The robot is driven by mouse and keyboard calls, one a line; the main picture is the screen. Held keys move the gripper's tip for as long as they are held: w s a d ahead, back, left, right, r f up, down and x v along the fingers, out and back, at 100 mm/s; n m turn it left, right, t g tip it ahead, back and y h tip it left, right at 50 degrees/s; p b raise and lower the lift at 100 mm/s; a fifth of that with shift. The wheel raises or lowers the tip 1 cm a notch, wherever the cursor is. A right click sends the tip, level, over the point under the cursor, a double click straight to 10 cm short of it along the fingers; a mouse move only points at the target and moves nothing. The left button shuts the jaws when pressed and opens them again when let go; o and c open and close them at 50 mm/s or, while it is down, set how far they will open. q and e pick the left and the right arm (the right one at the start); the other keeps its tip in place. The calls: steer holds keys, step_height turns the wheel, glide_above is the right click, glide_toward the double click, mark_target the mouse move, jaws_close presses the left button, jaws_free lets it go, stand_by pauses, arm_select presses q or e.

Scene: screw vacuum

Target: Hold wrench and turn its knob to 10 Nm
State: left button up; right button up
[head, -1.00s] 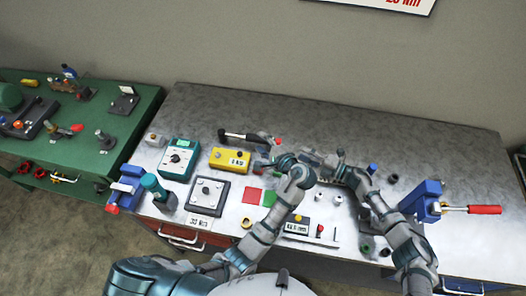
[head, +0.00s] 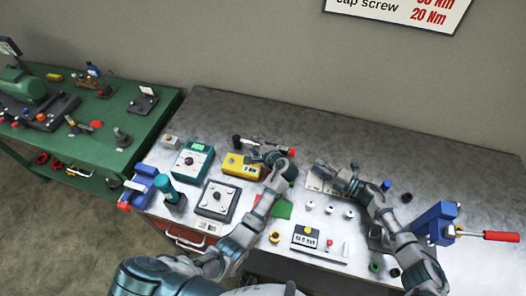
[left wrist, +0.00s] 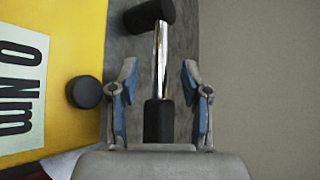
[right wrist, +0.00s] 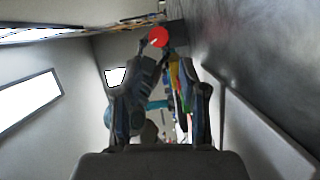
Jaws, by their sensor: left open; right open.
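The wrench lies at the back of the grey bench, with its black head (head: 238,141) at the left and a red knob (head: 292,152) at the right end. My left gripper (head: 268,156) is at the wrench's handle, which it partly hides in the head view. In the left wrist view the chrome shaft (left wrist: 160,60) and black grip (left wrist: 158,120) run between the open fingers, which show gaps on both sides. My right gripper (head: 318,168) is open and empty, right of the knob. The red knob shows beyond its fingers in the right wrist view (right wrist: 159,37).
A yellow box (head: 241,166) with an Nm label stands close beside the wrench. A teal meter (head: 192,161), a grey plate device (head: 217,199) and small sockets (head: 330,209) stand on the bench. A blue vise (head: 436,222) is at right.

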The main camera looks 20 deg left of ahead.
arm_select(q)
steer(key=shift+x, duration=1.25)
